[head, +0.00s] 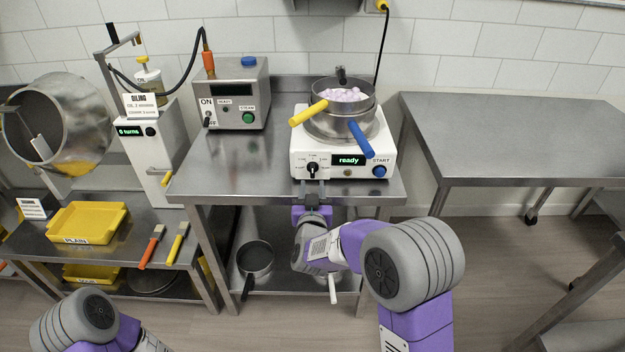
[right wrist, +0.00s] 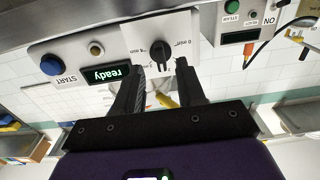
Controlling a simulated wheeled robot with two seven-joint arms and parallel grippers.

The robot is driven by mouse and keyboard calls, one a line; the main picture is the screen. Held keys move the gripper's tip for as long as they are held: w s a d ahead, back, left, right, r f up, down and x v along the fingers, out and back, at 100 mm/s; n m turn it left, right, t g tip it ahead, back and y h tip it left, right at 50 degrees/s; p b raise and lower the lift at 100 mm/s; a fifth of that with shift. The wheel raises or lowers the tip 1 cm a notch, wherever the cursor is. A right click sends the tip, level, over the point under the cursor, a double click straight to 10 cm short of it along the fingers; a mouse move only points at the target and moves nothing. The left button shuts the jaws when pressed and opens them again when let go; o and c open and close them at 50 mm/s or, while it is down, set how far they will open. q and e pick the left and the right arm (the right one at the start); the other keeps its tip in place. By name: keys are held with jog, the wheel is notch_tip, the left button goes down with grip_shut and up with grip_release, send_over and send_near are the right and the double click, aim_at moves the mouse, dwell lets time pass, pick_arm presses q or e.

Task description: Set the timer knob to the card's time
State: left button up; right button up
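The white machine (head: 297,157) on the steel table has a black timer knob (head: 313,168) at its front left, a display (head: 348,160) reading "ready" and a blue START button (head: 379,171). In the right wrist view, upside down, the knob (right wrist: 160,50) stands on a pale dial plate; its scale is too small to read surely. My right gripper (head: 313,186) is open just in front of the knob; its fingers (right wrist: 160,72) are apart with nothing between them. A card (head: 140,104) headed "OILING" has small print I cannot read surely. My left gripper is out of view.
A steel pan (head: 341,121) with pink-white contents and yellow and blue handles sits on the machine. A grey control box (head: 240,92) stands to its left. The right-hand table (head: 500,135) is bare. Another card (head: 31,208) lies by the yellow tray (head: 88,222).

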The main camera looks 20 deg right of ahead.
jog(key=shift+v, duration=1.6)
jog(key=s+a+f+n+g+y+p, duration=0.1)
jog(key=s+f+g+y+p, duration=0.3)
jog(key=f, duration=0.7)
jog(key=s+a+f+g+y+p, duration=0.1)
jog(key=s+f+g, duration=0.45)
jog(key=f, duration=0.55)
jog(key=s+a+f+g+y+p, duration=0.1)
jog(key=s+a+f+g+y, duration=0.1)
jog(key=s, duration=0.8)
jog(key=s+a+f+g+y+p, duration=0.2)
jog(key=s+f+g, duration=0.3)
jog(key=s, duration=0.5)
jog(key=shift+s+a+f, duration=0.35)
jog(key=shift+s, duration=0.05)
